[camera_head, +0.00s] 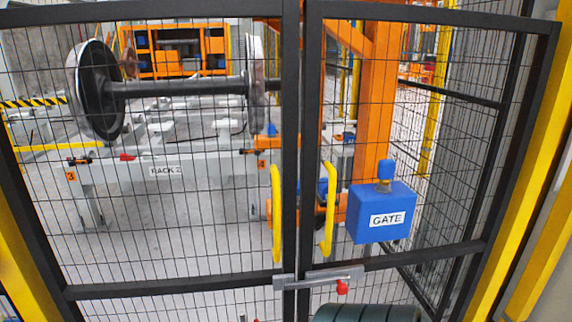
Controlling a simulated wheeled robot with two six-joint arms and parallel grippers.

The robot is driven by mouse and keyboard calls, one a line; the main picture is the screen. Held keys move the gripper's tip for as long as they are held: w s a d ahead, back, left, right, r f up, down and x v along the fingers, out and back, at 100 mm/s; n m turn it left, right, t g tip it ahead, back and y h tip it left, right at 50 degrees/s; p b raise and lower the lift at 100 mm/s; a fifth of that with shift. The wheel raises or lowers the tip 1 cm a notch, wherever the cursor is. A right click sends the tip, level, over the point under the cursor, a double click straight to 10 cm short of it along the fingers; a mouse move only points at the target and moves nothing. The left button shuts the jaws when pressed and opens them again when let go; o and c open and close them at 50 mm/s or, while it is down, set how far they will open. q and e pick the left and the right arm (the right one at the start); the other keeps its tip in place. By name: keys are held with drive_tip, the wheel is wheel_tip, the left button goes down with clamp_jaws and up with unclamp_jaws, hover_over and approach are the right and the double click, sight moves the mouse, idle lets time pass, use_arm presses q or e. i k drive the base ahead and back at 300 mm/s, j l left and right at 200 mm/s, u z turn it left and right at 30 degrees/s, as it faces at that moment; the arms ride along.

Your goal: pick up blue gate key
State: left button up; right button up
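The blue gate key (385,169) stands upright on top of the blue box labelled GATE (364,230). A brass-coloured piece shows below its blue head, at the box top. The box is on the right leaf of the mesh gate, right of the yellow handles. Neither of my grippers is in view, so nothing is seen touching the key.
The black-framed mesh gate (292,150) fills the view and looks shut. A grey latch bar (320,279) with a red knob (342,287) crosses the middle. Yellow handles (277,213) flank the seam. Behind the mesh, a wheelset (95,90) rests on RACK 2.

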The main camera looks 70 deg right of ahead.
sight(386, 168)
drive_tip(key=z, duration=2.75)
drive_tip(key=i+l, duration=0.1)
drive_tip(key=l, duration=0.25)
drive_tip(key=i+l+u, duration=0.1)
drive_tip(key=l, duration=0.2)
drive_tip(key=i+l, duration=0.1)
drive_tip(key=l, duration=0.25)
